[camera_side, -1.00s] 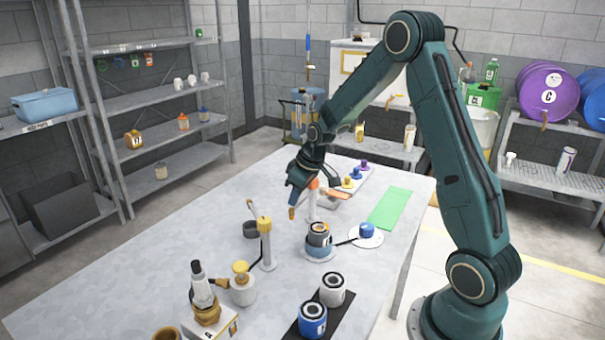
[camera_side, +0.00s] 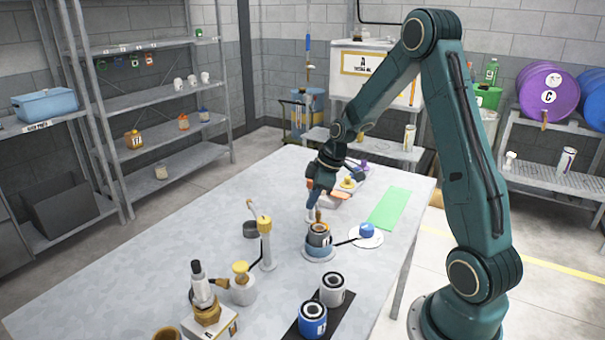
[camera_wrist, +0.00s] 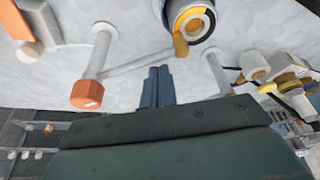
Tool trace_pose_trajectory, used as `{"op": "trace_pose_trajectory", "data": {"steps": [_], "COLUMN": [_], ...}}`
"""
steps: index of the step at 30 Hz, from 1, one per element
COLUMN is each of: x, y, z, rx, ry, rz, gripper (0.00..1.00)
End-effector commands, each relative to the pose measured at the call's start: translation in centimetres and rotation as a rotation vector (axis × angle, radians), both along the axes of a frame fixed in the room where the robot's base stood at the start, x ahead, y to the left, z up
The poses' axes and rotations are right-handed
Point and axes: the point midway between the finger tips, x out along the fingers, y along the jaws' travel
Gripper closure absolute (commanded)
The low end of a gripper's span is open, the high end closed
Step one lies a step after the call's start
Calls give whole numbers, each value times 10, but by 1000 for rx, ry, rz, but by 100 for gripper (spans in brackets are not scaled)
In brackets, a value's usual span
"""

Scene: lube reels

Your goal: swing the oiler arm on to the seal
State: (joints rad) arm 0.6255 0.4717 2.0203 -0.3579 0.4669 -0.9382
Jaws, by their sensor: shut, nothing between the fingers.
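The oiler arm is a grey bar (camera_wrist: 137,62) on a white post with an orange cap (camera_wrist: 87,95). Its orange-brown tip (camera_wrist: 181,46) lies at the rim of a round stacked housing (camera_wrist: 195,20) with orange, white and dark rings, apparently the seal. In the side view the tip (camera_side: 318,215) stands over the top of this housing (camera_side: 319,238); I cannot tell if it touches. My gripper (camera_wrist: 160,68) is shut and empty, with its blue fingers close beside the bar.
A white disc with a blue knob (camera_side: 367,230) and a green mat (camera_side: 389,208) lie to the right. Blue (camera_side: 312,320) and grey (camera_side: 332,290) cans stand in front.

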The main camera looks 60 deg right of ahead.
Motion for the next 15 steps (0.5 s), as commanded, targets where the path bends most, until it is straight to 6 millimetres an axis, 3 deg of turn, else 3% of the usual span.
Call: {"op": "trace_pose_trajectory", "data": {"steps": [15], "x": [4], "y": [3], "z": [1], "rx": [-1], "ry": [0], "rz": [2], "gripper": [100]}}
